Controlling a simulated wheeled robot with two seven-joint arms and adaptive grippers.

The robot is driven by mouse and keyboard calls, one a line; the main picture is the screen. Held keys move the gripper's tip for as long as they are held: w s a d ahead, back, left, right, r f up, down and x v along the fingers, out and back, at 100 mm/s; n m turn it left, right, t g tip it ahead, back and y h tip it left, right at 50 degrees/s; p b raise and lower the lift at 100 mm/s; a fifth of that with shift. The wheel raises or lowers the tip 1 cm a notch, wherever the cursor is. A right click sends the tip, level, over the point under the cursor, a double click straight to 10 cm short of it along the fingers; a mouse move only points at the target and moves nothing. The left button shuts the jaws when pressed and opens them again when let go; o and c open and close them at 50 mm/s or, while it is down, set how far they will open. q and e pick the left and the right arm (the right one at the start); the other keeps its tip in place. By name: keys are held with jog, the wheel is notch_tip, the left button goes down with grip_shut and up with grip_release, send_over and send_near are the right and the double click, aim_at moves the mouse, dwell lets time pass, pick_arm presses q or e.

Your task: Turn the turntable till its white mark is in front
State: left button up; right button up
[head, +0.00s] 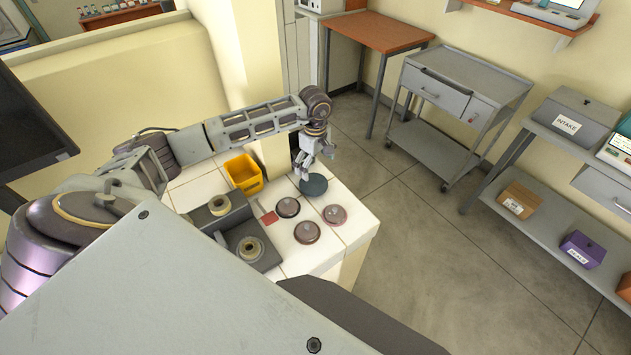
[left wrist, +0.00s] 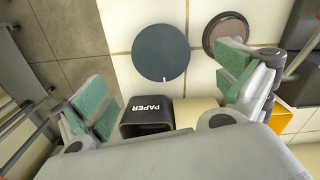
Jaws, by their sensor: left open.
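The turntable is a dark blue-grey disc (head: 314,186) on the white tiled counter, near its far edge in the head view. In the left wrist view the disc (left wrist: 160,47) lies flat, with a small pale mark at its lower rim. My left gripper (head: 316,155) hangs above and beside the disc. In the left wrist view its green-padded fingers (left wrist: 166,90) are spread wide with nothing between them. The disc is beyond the fingertips, and I see no contact. My right gripper is not in view.
Several round lidded things, including a reddish one (head: 334,215), stand close to the disc. A yellow bin (head: 243,173) is to its left. A black box marked PAPER (left wrist: 148,117) is near the disc in the left wrist view. Open floor (head: 420,210) lies right of the counter.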

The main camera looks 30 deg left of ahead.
pick_arm(q)
jog(key=shift+r, duration=1.65)
jog(key=shift+f, duration=0.1)
jog(key=n+b, duration=0.2)
jog(key=n, duration=0.1)
jog(key=r+n+b, duration=0.1)
jog(key=n+b, duration=0.2)
jog(key=a+r+n+b, duration=0.1)
jog(key=n+b, duration=0.2)
jog(key=shift+n, duration=0.3)
